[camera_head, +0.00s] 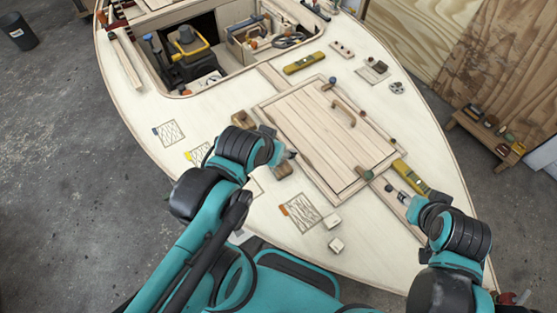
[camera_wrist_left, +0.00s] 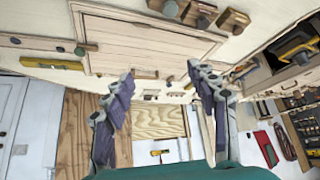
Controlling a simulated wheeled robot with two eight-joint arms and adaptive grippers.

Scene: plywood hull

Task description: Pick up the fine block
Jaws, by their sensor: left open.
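Several brown wooden blocks sit on the pale hull deck. In the head view one block (camera_head: 283,170) is just below my left gripper (camera_head: 282,143), and another block (camera_head: 242,118) is beyond its wrist. The left wrist view shows three blocks along its top edge: a left one (camera_wrist_left: 168,8), a middle one (camera_wrist_left: 199,14) and a right one (camera_wrist_left: 234,19). I cannot tell which is the fine block. My left gripper also shows in the wrist view (camera_wrist_left: 160,72), its fingers apart with nothing between them. My right gripper (camera_head: 397,192) is over the deck's right side; its fingers are too small to read.
A planked hatch (camera_head: 325,130) with a handle is right of my left gripper. Yellow levels (camera_head: 304,63) (camera_head: 410,178) rest on the deck. An opening holding tools is at the back left.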

